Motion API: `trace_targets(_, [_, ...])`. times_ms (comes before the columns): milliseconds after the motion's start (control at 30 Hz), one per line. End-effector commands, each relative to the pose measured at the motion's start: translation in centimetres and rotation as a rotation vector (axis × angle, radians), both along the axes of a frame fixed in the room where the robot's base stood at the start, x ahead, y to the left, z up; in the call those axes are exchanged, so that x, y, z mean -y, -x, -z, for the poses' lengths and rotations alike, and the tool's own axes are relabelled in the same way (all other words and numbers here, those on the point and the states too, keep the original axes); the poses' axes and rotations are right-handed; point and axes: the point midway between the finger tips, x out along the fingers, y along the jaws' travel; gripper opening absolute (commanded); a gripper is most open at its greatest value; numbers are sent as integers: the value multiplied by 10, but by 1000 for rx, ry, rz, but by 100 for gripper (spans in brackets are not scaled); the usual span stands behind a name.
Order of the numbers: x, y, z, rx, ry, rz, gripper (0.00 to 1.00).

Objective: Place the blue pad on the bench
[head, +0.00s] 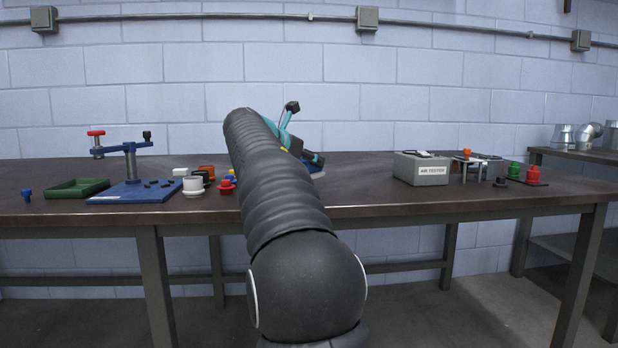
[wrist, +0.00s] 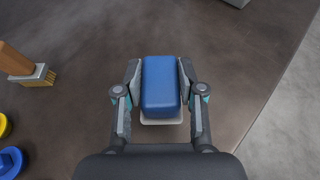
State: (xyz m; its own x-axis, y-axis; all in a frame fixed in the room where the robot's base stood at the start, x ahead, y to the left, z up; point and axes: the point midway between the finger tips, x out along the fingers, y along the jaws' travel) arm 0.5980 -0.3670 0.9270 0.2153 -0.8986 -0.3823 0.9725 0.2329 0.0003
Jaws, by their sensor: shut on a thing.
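The blue pad (wrist: 161,86) is a rounded block with a pale base showing at its near edge. In the wrist view it sits between the two fingers of my gripper (wrist: 160,80), which is shut on its sides. The bench (wrist: 230,65) is the dark brown top beneath it. In the head view my arm hides most of the gripper (head: 312,160), which is low over the bench (head: 365,188), right of the middle group of parts. I cannot tell whether the pad touches the bench.
A brush (wrist: 30,72) lies left of the pad, with yellow and blue round parts below it. In the head view a blue-based fixture (head: 135,190) and green tray (head: 78,188) stand left. A grey labelled box (head: 421,170) stands right. Bench around the pad is clear.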

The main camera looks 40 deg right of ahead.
Motion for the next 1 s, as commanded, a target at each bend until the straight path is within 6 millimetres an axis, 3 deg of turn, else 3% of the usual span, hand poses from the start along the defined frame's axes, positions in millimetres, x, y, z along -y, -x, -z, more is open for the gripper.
trace_targets(267, [0, 1, 37, -2, 0, 1, 3])
trace_targets(667, [0, 1, 40, -1, 0, 1, 3])
trace_targets(700, [0, 1, 40, 0, 0, 1, 46])
trace_targets(767, [0, 1, 40, 0, 0, 1, 61])
trace_targets(1000, [0, 1, 40, 0, 0, 1, 64])
